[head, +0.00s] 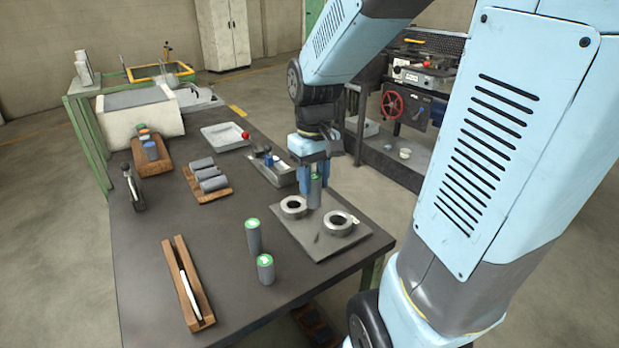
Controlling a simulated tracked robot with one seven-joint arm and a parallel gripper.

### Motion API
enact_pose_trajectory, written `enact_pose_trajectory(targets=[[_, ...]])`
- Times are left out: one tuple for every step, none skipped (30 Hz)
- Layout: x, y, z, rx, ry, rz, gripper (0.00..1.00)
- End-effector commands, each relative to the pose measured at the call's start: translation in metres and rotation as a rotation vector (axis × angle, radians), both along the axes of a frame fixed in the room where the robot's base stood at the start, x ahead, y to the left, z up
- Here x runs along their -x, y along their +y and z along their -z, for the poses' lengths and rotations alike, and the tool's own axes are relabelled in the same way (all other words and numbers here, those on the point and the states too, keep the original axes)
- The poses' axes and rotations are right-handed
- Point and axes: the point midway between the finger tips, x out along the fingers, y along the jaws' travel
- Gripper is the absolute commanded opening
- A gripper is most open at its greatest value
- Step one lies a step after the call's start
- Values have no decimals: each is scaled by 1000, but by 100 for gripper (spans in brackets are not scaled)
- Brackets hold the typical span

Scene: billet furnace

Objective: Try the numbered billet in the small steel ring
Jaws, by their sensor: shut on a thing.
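My gripper (314,178), blue-fingered and pointing down, is shut on a grey billet (315,194) with a green top. The billet is upright, just behind and between two steel rings on a grey plate. The smaller-looking ring (292,214) is on the left, close beside the held billet. The larger ring (337,233), with a small tab, is at the right. I cannot tell whether the billet's foot touches the plate (318,251). Two more green-topped billets, one (253,238) and another (265,271), stand left of the plate. Their white top marks are too small to read.
A wooden rack (207,196) holds several grey cylinders. A slotted wooden holder (205,317) bears a pale strip at the front left. A tray (222,140) and a small grey fixture (272,172) stand behind. The dark table (175,225) is clear at the middle left.

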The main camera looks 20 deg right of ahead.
Motion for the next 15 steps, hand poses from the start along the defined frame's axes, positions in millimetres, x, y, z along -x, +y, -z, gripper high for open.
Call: enact_pose_trajectory(targets=[[1,0,0,0,-1,0,0],[2,0,0,0,-1,0,0],[2,0,2,0,-1,0,0],[2,0,3,0,0,0,0],[3,0,4,0,0,0,0],[3,0,5,0,0,0,0],[3,0,7,0,0,0,0],[2,0,8,0,0,0,0],[2,0,9,0,0,0,0],[3,0,11,0,0,0,0],[3,0,12,0,1,0,0],[3,0,13,0,1,0,0],[3,0,15,-1,1,0,0],[3,0,16,0,1,1,0],[3,0,17,0,0,0,0]])
